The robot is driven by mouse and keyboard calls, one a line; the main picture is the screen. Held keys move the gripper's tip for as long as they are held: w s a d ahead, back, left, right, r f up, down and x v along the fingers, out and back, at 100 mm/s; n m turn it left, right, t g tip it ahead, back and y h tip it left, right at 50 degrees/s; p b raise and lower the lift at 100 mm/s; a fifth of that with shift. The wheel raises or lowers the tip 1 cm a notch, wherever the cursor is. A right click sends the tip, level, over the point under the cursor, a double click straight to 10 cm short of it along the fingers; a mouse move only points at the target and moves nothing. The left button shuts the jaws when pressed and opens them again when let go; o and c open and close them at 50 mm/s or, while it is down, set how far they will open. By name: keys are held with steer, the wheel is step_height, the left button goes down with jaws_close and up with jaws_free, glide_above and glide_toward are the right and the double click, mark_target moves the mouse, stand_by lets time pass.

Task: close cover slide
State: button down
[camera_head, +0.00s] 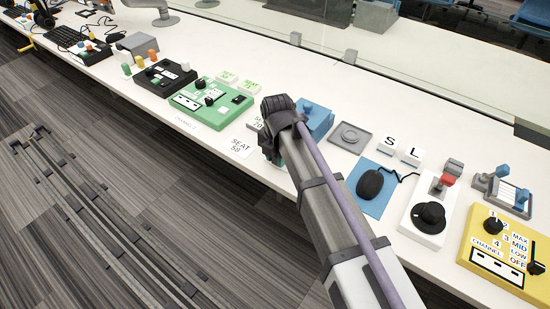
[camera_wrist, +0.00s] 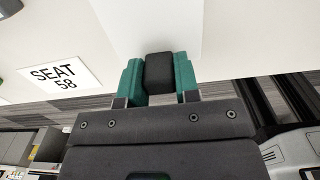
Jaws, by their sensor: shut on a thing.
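My gripper (camera_wrist: 159,78) has two teal fingers, one on each side of a small black block (camera_wrist: 159,68). It is shut on this block at the table's front edge. A plain white surface (camera_wrist: 150,25) lies just beyond the block in the wrist view. I cannot tell whether the block is part of the cover slide. In the head view my arm hides most of the gripper and what it holds. A blue device (camera_head: 317,118) shows just behind and to the right of my wrist.
A green channel box (camera_head: 211,97) and a "SEAT 58" label (camera_wrist: 59,73) are to the left. A grey square tray (camera_head: 350,137), a blue mat with a black mouse (camera_head: 370,183), a white dial box (camera_head: 429,217) and a yellow channel box (camera_head: 503,252) are to the right. A clear screen (camera_head: 400,85) stands behind.

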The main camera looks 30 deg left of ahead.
steer(key=shift+w, duration=1.2)
steer(key=c, duration=0.8)
jaws_free()
steer(key=shift+c, duration=0.2)
step_height(320, 180, up, 11)
steer(key=p, duration=1.1)
steer(key=shift+f, duration=0.15)
steer(key=shift+c, duration=0.3)
